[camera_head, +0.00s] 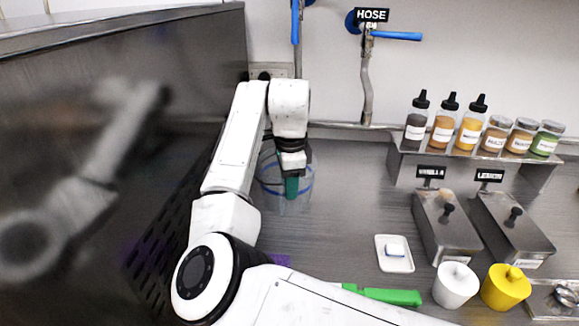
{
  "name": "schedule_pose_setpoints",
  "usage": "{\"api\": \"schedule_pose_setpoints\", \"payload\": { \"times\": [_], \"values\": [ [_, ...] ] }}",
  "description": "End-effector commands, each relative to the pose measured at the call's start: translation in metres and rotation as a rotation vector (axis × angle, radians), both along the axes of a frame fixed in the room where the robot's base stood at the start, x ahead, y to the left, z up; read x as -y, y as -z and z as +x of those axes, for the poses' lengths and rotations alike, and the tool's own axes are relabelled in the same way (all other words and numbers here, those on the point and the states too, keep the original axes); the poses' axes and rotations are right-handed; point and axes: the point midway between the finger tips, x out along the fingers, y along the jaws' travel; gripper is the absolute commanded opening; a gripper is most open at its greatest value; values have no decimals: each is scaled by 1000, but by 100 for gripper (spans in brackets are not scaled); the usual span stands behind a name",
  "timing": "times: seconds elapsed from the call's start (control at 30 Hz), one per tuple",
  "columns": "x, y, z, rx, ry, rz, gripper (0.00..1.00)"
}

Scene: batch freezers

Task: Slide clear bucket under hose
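The clear bucket (303,193) stands on the metal counter, with a blue band around its upper part. My gripper (291,188) is at the bucket, its teal fingertip part overlapping the bucket in the picture. I cannot tell whether it is inside the bucket or in front of it, or whether it touches the wall. The hose (366,85) hangs from a wall tap under a sign reading HOSE. Its lower end is to the right of the bucket and behind it.
Labelled bottles and jars (470,125) stand on a raised shelf at the right. Below are two lidded metal bins (445,225), a white tray (394,262), a white tub (455,287) and a yellow tub (505,289). The counter right of the bucket is clear.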

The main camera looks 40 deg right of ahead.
Motion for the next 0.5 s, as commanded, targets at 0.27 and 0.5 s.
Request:
{"api": "schedule_pose_setpoints", "payload": {
  "times": [0.27,0.5],
  "values": [
    [1,26,1,-1,0,0,36],
    [1,30,2,0,1,0,36]
  ]
}}
